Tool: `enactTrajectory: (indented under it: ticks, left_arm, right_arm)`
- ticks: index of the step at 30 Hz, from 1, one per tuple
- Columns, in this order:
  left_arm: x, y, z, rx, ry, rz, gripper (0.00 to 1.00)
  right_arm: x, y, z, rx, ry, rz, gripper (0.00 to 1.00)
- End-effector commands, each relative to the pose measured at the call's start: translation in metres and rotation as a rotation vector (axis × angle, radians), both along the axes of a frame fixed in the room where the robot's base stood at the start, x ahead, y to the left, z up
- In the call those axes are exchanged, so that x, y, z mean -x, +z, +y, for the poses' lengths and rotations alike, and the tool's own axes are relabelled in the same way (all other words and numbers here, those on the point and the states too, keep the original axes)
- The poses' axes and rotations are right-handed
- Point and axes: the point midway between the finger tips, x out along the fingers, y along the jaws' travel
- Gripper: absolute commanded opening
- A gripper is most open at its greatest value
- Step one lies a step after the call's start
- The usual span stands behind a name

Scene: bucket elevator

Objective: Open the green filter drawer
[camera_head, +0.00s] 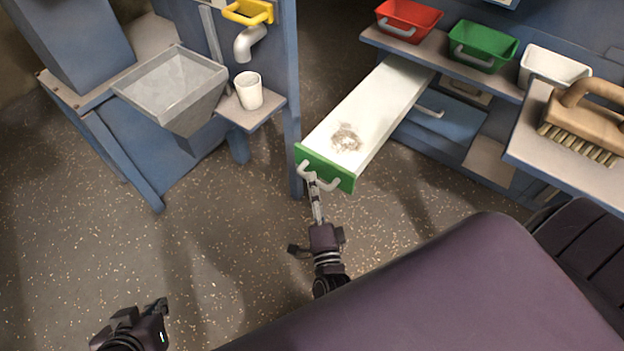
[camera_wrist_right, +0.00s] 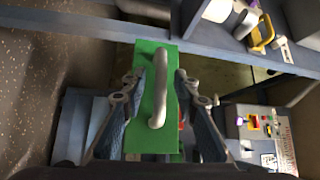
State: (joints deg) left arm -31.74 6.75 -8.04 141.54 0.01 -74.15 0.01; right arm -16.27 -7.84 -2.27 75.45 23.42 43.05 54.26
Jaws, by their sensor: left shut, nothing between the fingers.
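The green filter drawer has a green front (camera_head: 325,167) with a grey bar handle (camera_head: 320,182), and its long white tray (camera_head: 375,108) stands far out of the blue cabinet. My right gripper (camera_head: 314,186) is at the handle. In the right wrist view my right gripper (camera_wrist_right: 160,88) is open, with one finger on each side of the handle (camera_wrist_right: 159,88) and gaps beside it, in front of the green front (camera_wrist_right: 146,135). My left gripper (camera_head: 150,310) is shut and empty, low at the left, far from the drawer.
A greyish patch of debris (camera_head: 346,137) lies in the tray. A blue post (camera_head: 290,100) stands close to the drawer's left side. Red (camera_head: 408,20), green (camera_head: 482,45) and white (camera_head: 553,68) bins line the shelf; a brush (camera_head: 588,120) lies right. The speckled floor is clear.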

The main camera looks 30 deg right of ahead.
Motion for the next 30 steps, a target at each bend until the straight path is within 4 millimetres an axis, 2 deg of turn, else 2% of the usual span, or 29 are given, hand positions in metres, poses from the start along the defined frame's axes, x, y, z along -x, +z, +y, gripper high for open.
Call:
enactTrajectory:
  ticks: [6,13,18,30]
  left_arm:
    - [0.000,0.000,0.000,0.000,0.000,0.000,0.00]
    - [0.000,0.000,0.000,0.000,0.000,0.000,0.00]
    - [0.000,0.000,0.000,0.000,0.000,-0.001,0.00]
    - [0.000,0.000,0.000,0.000,0.000,-0.001,0.00]
  right_arm:
    - [0.047,-0.008,0.015,-0.001,0.001,0.005,0.28]
    - [0.083,-0.012,0.026,-0.002,0.002,0.003,0.28]
    - [0.094,-0.013,0.030,-0.001,0.001,0.002,0.28]
    - [0.095,-0.013,0.030,0.000,0.001,0.001,0.28]
